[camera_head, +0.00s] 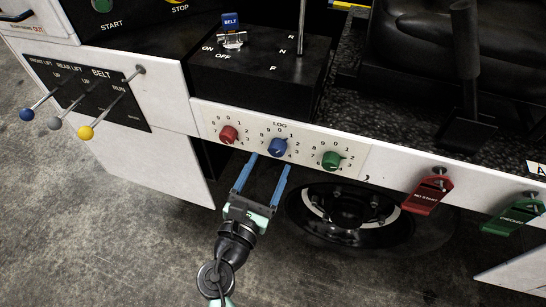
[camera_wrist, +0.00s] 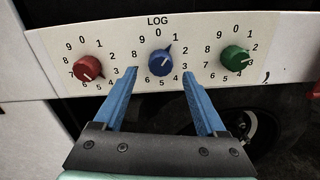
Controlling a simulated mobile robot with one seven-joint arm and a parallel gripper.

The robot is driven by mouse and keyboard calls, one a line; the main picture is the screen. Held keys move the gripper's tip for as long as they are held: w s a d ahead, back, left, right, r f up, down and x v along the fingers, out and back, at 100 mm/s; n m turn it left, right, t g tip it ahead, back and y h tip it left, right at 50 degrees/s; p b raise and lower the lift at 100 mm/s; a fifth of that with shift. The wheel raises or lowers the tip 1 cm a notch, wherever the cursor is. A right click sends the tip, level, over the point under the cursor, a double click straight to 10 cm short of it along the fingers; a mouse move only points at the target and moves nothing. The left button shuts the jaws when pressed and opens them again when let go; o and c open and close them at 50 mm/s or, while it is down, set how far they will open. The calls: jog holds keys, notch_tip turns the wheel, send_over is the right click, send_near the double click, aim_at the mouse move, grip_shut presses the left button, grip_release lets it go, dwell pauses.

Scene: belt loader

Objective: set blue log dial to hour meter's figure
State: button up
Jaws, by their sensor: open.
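The blue log dial (camera_head: 277,146) is the middle of three knobs under the word LOG on a white panel. In the wrist view the blue dial (camera_wrist: 160,64) has its dark pointer tilted up and right, near the 1. My gripper (camera_head: 268,164) is open and empty, just below and in front of the blue dial. In the wrist view my gripper (camera_wrist: 159,70) has its two blue fingers on either side of the dial, apart from it. I cannot make out an hour meter in either view.
A red dial (camera_wrist: 88,68) sits left and a green dial (camera_wrist: 234,58) right, close beside the fingers. Levers with blue, grey and yellow (camera_head: 85,132) knobs stick out at left. Red (camera_head: 427,193) and green (camera_head: 515,214) tags hang at right. A wheel (camera_head: 350,207) lies below.

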aim_at(275, 154)
jog(key=shift+x, duration=1.7)
grip_shut()
